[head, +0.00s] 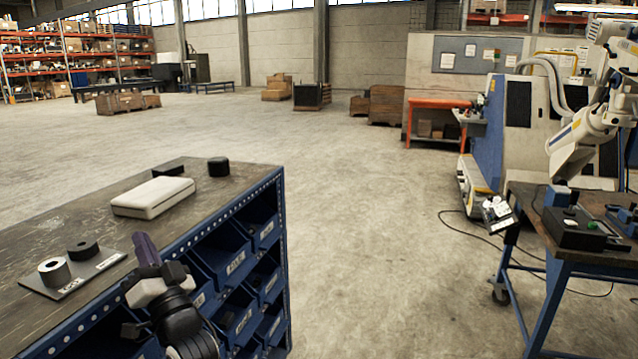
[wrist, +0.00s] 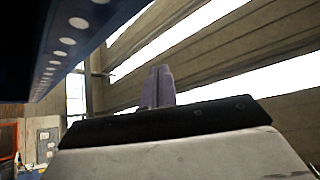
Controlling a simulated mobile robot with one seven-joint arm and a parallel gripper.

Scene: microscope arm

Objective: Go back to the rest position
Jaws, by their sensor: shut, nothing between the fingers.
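My gripper (head: 146,250) shows at the lower left of the head view, with purple fingers pointing up and a white body below. It is beside the right edge of the workbench (head: 62,222), in front of its blue drawer side. In the wrist view the purple fingers (wrist: 158,88) are together and hold nothing.
On the bench are a white case (head: 153,197), black round pieces (head: 218,167), and a plate (head: 75,279) bearing a grey ring (head: 54,271) and a black ring (head: 84,251). Blue bins (head: 226,258) fill its side. A second table (head: 578,254) stands right; open floor lies between.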

